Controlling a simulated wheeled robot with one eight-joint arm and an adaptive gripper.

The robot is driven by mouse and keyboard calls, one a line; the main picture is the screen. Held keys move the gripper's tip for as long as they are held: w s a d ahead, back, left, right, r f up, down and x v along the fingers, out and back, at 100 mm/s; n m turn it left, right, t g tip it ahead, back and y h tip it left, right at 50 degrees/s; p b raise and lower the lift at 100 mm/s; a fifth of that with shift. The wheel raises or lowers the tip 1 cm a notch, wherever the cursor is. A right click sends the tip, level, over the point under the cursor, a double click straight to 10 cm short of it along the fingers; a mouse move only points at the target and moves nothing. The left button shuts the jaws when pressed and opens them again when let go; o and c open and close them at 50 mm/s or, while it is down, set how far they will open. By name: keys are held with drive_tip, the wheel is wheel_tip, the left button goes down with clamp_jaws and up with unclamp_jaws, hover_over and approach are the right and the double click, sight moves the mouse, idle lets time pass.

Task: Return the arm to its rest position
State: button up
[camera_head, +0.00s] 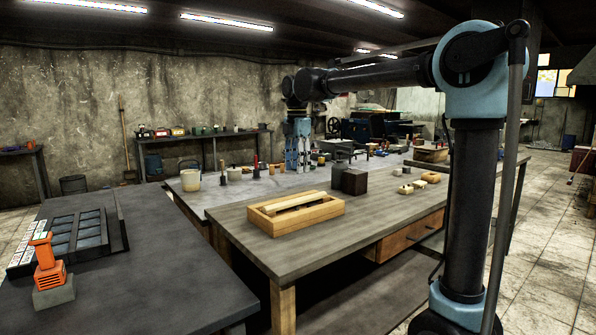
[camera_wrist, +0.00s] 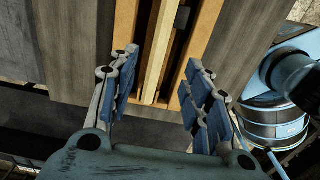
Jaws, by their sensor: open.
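My gripper (camera_head: 298,157) hangs from the outstretched arm, pointing down above the tables in the head view. In the wrist view my gripper (camera_wrist: 160,98) has its blue-padded fingers spread wide, with nothing held between them. The wooden frame (camera_head: 295,213), with a light wooden bar (camera_head: 297,201) lying across its top, rests on the near wooden table (camera_head: 350,245). In the wrist view the wooden frame (camera_wrist: 203,45) and the bar (camera_wrist: 160,50) show beyond and between the fingers, apart from them.
A dark table (camera_head: 150,275) at the left holds an orange tool (camera_head: 46,262). A pale pot (camera_head: 190,180) and several small tools stand behind. Open floor lies at the right.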

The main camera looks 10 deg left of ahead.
drive_tip(key=s+d+f+m, duration=0.2)
drive_tip(key=d+f+m, duration=0.15)
drive_tip(key=d, duration=0.55)
drive_tip(key=s+d+f+m+t, duration=0.1)
drive_tip(key=s+d+f+m, duration=0.15)
drive_tip(key=d+m, duration=0.4)
drive_tip(key=s+d+f+m, duration=0.3)
drive_tip(key=d, duration=0.7)
drive_tip(key=s+d+f+m, duration=0.7)
drive_tip(key=s+f, duration=0.1)
drive_tip(key=f, duration=0.2)
drive_tip(key=s+d+f+m+t, duration=0.1)
drive_tip(key=s+d+f+m, duration=0.6)
drive_tip(key=f, duration=0.3)
drive_tip(key=shift+s+d+m, duration=0.4)
drive_tip(key=shift+s, duration=0.05)
